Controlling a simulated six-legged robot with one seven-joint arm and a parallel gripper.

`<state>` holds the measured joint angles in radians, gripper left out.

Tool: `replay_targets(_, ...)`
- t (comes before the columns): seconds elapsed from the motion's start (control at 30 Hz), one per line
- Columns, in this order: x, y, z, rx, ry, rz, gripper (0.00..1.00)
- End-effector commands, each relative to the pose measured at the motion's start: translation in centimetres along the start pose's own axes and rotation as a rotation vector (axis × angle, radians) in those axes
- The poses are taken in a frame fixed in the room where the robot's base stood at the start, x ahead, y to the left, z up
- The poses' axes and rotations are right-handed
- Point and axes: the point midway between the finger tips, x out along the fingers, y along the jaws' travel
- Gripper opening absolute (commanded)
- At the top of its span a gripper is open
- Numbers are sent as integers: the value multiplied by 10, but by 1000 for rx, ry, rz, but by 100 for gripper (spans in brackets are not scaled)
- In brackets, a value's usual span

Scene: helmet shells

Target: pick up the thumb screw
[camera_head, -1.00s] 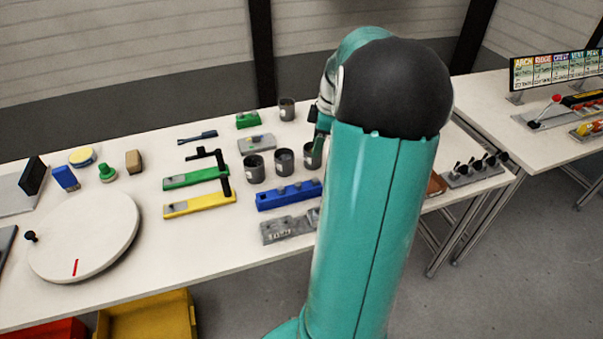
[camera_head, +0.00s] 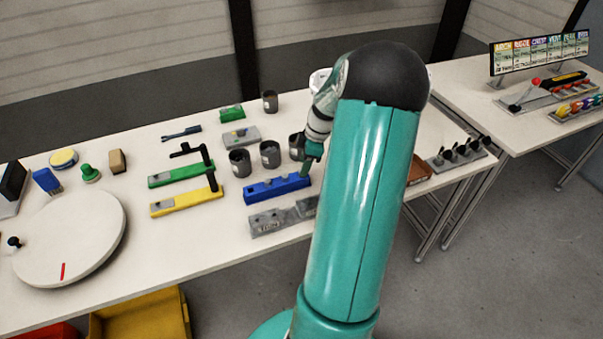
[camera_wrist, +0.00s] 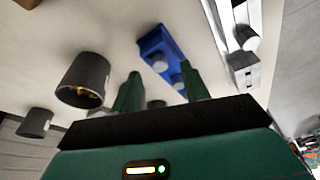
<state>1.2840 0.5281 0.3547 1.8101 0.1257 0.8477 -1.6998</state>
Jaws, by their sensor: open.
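I cannot tell for sure which thing is the thumb screw. A blue block (camera_head: 270,190) on the white table carries small grey knobs, which also show on the blue block in the wrist view (camera_wrist: 152,43). One grey knob (camera_wrist: 160,64) is near its middle and another (camera_wrist: 178,82) is beside my right-hand finger. My gripper (camera_head: 305,172) points down at the block's right end, partly hidden by my arm. In the wrist view my gripper (camera_wrist: 160,88) is open, with a dim grey round thing (camera_wrist: 157,104) showing between the fingers.
A dark cup (camera_wrist: 85,78) with brass-coloured pieces is close beside the fingers. Several such cups (camera_head: 240,164) stand behind the block. A grey fixture (camera_head: 268,221) lies in front. Green (camera_head: 180,176) and yellow (camera_head: 185,203) fixtures and a white turntable (camera_head: 70,238) are left.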

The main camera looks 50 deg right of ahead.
Motion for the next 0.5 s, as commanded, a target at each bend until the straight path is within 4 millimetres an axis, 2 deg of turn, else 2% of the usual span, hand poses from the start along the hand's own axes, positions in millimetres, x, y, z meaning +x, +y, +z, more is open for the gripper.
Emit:
replay_targets(0.03,9,0,0,0,1,-3,46)
replay_targets(0.17,23,0,0,0,1,-1,46)
replay_targets(0.4,25,0,0,0,1,0,46)
replay_targets(0.43,25,0,0,0,1,0,44)
replay_targets(0.5,25,0,0,0,0,1,30)
